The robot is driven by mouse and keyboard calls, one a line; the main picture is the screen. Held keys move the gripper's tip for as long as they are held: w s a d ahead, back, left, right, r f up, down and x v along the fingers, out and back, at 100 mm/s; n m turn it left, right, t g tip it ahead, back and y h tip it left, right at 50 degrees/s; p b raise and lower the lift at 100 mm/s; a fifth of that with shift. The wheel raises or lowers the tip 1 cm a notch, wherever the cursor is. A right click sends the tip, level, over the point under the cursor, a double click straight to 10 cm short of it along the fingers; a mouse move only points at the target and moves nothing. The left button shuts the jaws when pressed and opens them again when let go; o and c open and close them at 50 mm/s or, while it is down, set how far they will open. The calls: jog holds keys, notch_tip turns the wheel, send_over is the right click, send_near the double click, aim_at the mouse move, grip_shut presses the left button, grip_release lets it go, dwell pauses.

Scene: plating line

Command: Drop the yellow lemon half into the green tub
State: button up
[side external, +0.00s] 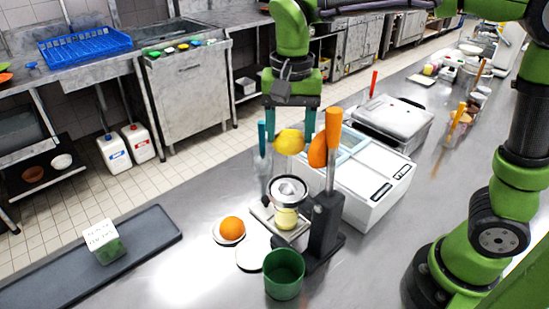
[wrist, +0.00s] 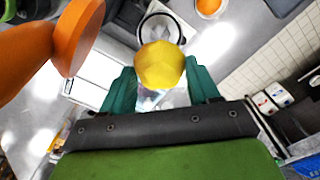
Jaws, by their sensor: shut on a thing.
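The yellow lemon half (side external: 289,142) is between the teal fingers of my gripper (side external: 291,128), held in the air above and behind the juicer's metal cup. It also shows between the fingers in the wrist view (wrist: 160,66). My gripper (wrist: 162,88) is shut on it. The green tub (side external: 284,274) stands on the steel counter in front of the juicer, upright and open at the top. I cannot see its bottom. The tub is not clear in the wrist view.
A dark juicer (side external: 325,225) with an upright orange-handled lever (side external: 333,125) stands close right of the lemon. An orange (side external: 231,229) sits on a white plate left of the tub. A carton (side external: 103,241) stands on a dark tray (side external: 150,236). A white-and-steel appliance (side external: 368,190) is behind.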

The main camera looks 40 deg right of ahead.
notch_tip(320, 180, up, 10)
jog(key=s+a+n, duration=0.9)
jog(key=s, duration=0.1)
notch_tip(320, 180, down, 22)
jog(key=shift+s+a+r, duration=0.2)
jog(key=shift+s, duration=0.05)
jog(key=o, duration=1.2)
jog(key=shift+r, duration=0.1)
